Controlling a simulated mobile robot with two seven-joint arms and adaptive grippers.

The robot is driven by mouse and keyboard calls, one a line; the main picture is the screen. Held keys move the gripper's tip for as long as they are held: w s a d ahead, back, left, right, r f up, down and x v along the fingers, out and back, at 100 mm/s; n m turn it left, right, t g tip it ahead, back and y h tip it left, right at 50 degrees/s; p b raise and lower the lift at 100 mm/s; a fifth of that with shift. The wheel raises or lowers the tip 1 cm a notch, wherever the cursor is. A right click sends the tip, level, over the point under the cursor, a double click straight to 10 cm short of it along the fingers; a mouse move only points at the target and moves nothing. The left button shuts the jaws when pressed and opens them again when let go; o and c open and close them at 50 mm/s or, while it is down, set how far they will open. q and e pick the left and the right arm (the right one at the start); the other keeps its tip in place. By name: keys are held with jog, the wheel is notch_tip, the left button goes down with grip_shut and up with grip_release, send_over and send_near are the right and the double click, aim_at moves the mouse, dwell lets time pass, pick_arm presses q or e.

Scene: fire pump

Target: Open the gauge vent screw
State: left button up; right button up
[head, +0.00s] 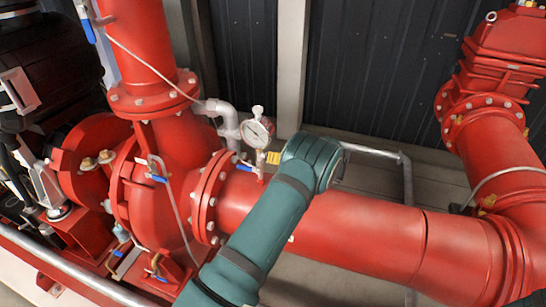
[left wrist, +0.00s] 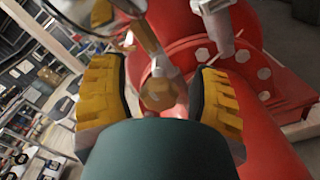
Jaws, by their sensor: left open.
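The round white-faced pressure gauge (head: 257,132) stands on a thin stem above the red horizontal pipe, with a pale fitting (head: 257,112) on top. My left gripper is largely hidden behind my teal wrist in the head view; only a yellow finger part (head: 273,157) shows, just right of the gauge stem. In the left wrist view my left gripper (left wrist: 158,97) is open, its two yellow, dark-padded fingers on either side of a brass-coloured fitting (left wrist: 158,94). I cannot tell whether the fingers touch it. Which part is the vent screw is not clear. My right gripper is not in view.
The red horizontal pipe (head: 365,228) runs below my arm. A flange (head: 208,195) and blue-handled valve (head: 157,178) are left of the gauge. A pale pipe (head: 228,118) rises close behind it. A grey rail (head: 375,151) stands to the right.

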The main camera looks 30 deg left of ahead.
pick_arm(q)
grip_shut()
jog(key=shift+a, duration=0.15)
